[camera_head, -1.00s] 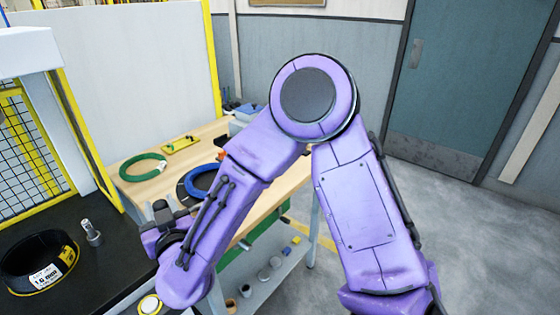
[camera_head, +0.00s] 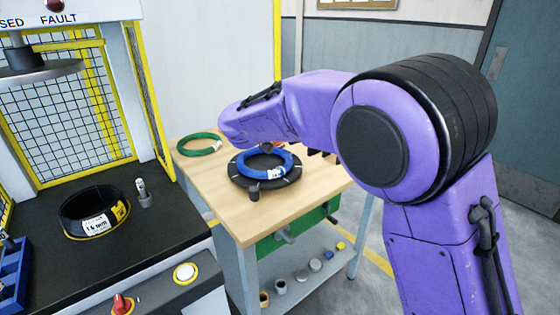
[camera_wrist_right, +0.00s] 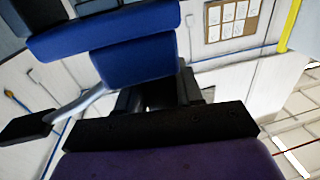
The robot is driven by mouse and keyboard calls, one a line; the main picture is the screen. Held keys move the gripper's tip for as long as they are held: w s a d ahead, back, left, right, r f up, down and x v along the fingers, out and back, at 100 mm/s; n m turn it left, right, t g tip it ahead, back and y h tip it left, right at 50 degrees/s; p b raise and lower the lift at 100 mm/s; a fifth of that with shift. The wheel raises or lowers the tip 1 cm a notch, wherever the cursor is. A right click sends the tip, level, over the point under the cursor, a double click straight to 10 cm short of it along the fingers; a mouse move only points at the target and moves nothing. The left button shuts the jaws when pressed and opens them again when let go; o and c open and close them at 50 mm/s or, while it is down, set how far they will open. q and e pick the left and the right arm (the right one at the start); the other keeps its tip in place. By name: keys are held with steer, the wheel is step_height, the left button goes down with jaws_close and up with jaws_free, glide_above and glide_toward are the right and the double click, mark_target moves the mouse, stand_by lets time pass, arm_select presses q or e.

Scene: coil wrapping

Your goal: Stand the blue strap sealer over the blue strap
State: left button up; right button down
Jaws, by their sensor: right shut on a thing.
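My right gripper (camera_wrist_right: 160,98) is shut on the blue strap sealer (camera_wrist_right: 135,60), whose blue body and pale lever fill much of the right wrist view. In the head view my purple right arm reaches over the table, and its wrist hides the gripper and most of what it holds. A blue ring-shaped coil (camera_head: 286,164) with a small white tag lies on a black round stand (camera_head: 240,181) on the wooden table, just below my wrist. I cannot make out the blue strap apart from the coil. My left gripper is not in view.
A green coil (camera_head: 198,149) lies at the table's back left. A black bench (camera_head: 140,230) at the left carries a labelled black coil (camera_head: 68,222) and a small metal post (camera_head: 144,194). The table's front left (camera_head: 225,205) is bare.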

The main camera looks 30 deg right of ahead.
steer(key=w+f+p, duration=0.2)
steer(key=w+f, duration=1)
steer(key=shift+w+d+f+p, duration=0.15)
steer(key=shift+d+p, duration=0.25)
steer(key=shift+f, duration=0.2)
steer(key=shift+f, duration=0.4)
steer(key=c, duration=0.8)
jaws_free()
steer(key=shift+o, duration=0.3)
